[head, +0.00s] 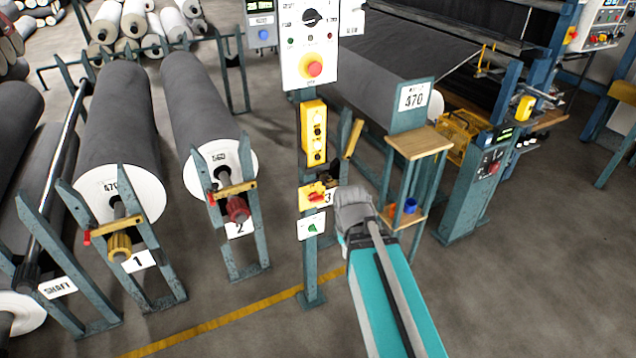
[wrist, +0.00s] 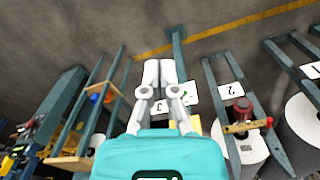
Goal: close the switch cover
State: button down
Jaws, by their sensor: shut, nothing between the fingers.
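In the wrist view my gripper's fingers (wrist: 159,72) are together and empty. A little yellow (wrist: 195,124) shows beside the fingers there, mostly hidden by my gripper.
Above on the post are a yellow socket box (head: 314,133) and a white panel with a red button (head: 309,48). A small wooden-topped stand (head: 412,142) is close on the right. Roll stands (head: 236,190) fill the left. The front right floor is clear.

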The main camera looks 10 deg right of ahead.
jog(key=w+a+r+m+h+p, duration=0.1)
jog(key=w+a+r+m+h, duration=0.1)
jog(key=w+m, duration=0.35)
jog(key=w+a+r+m+h+p, duration=0.2)
jog(key=w+r+h, duration=0.1)
jog(key=w, duration=0.6)
jog(key=m+t+h+p, duration=0.1)
jog(key=m+h, duration=0.3)
jog(key=m, duration=0.2)
send_near(324, 186)
jog(key=v, duration=0.3)
jog(key=shift+s+r, duration=0.3)
jog(key=shift+f, duration=0.1)
jog(key=b+x, duration=0.5)
jog(key=x, duration=0.2)
jog(key=shift+w+f, duration=0.1)
jog(key=shift+f, duration=0.25)
jog(key=shift+b+x, duration=0.85)
jog(key=shift+x, duration=0.35)
jog(key=shift+d+r, duration=0.1)
jog(key=shift+r, duration=0.05)
